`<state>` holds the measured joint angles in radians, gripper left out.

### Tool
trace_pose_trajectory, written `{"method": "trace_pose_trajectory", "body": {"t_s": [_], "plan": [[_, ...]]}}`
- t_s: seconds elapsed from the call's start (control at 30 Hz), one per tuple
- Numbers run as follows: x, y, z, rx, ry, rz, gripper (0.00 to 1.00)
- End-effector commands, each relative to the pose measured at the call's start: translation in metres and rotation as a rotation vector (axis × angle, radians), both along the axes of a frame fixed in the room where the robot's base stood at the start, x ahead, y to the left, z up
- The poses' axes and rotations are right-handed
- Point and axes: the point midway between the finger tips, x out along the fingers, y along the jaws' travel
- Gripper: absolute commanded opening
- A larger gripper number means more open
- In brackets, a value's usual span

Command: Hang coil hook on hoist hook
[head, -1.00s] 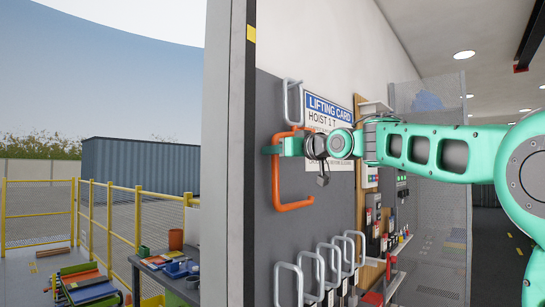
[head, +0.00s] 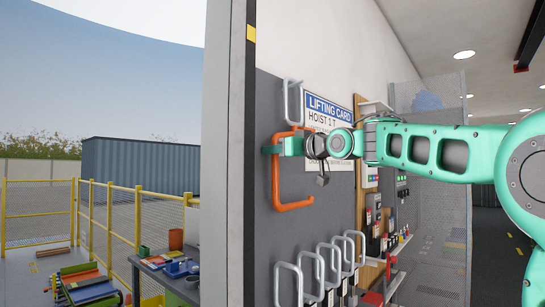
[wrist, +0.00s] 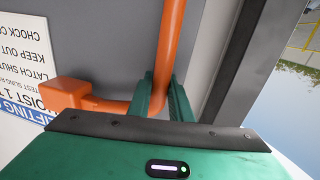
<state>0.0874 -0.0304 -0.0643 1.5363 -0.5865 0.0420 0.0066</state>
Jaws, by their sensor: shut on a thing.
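The coil hook (head: 293,207) is an orange, C-shaped bar in front of the grey wall panel, beside the lifting card. My gripper (head: 276,148) is at its upper part and is shut on it. In the wrist view, the coil hook (wrist: 170,40) passes between the two green fingers (wrist: 160,98), close to a bend. An orange block (wrist: 68,92) sits at one end of the bar there. I cannot make out a hoist hook for certain in either view. My wrist hides part of the card.
A pale grey bracket (head: 292,100) is on the panel above the coil hook. Several similar brackets (head: 318,265) stand out lower down. A pillar (head: 226,170) edges the panel on the left. A yellow railing (head: 105,228) and a workbench (head: 160,275) are outside, beyond it.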

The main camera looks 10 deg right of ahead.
Motion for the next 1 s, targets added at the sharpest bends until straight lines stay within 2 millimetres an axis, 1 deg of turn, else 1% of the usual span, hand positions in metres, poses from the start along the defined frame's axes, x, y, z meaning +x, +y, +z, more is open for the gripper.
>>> {"method": "trace_pose_trajectory", "body": {"t_s": [0.03,1.0], "plan": [[-0.001,0.000,0.004,-0.001,-0.008,-0.001,0.00],[-0.001,0.000,0.022,-0.001,-0.008,0.000,0.00]]}}
